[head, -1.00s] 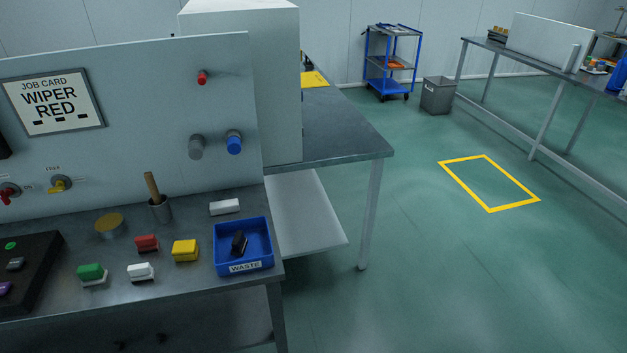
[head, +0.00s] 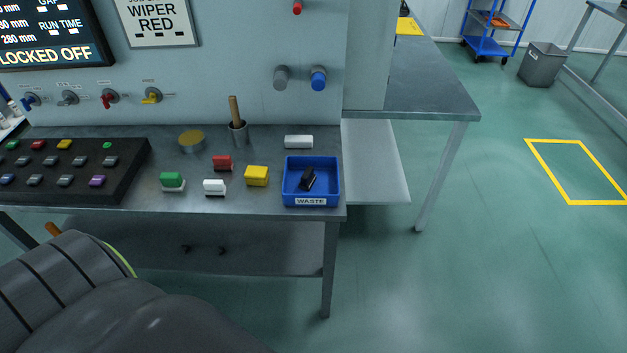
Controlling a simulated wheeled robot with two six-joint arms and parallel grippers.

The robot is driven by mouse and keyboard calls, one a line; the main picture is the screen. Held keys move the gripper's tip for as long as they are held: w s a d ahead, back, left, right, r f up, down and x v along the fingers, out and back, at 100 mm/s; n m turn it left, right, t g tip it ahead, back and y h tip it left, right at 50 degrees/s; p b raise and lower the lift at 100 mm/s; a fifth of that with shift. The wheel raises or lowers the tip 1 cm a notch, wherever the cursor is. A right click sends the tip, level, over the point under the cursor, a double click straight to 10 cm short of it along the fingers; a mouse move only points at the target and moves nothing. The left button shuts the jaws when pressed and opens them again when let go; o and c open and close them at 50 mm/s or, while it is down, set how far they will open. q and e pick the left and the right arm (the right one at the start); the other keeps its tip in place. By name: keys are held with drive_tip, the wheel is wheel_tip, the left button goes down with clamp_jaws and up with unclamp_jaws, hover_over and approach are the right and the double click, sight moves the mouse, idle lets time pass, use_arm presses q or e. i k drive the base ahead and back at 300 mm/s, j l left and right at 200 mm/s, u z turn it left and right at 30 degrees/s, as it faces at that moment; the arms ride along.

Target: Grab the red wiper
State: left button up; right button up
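The red wiper (head: 222,163) is a small red block on the grey bench (head: 255,203). It sits behind a white wiper (head: 214,187), between a green wiper (head: 172,181) on the left and a yellow wiper (head: 257,176) on the right. The job card (head: 157,20) on the panel reads WIPER RED. A dark arm part of mine fills the lower left, below the bench. Neither of my grippers shows.
A blue WASTE tray (head: 312,201) holding a dark item stands at the bench's right end. A metal cup (head: 238,133) with a wooden handle and a round tan-topped tin (head: 192,140) stand behind the wipers. A black button box (head: 75,168) is at left.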

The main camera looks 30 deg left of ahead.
sight(221, 163)
drive_tip(key=u, duration=1.85)
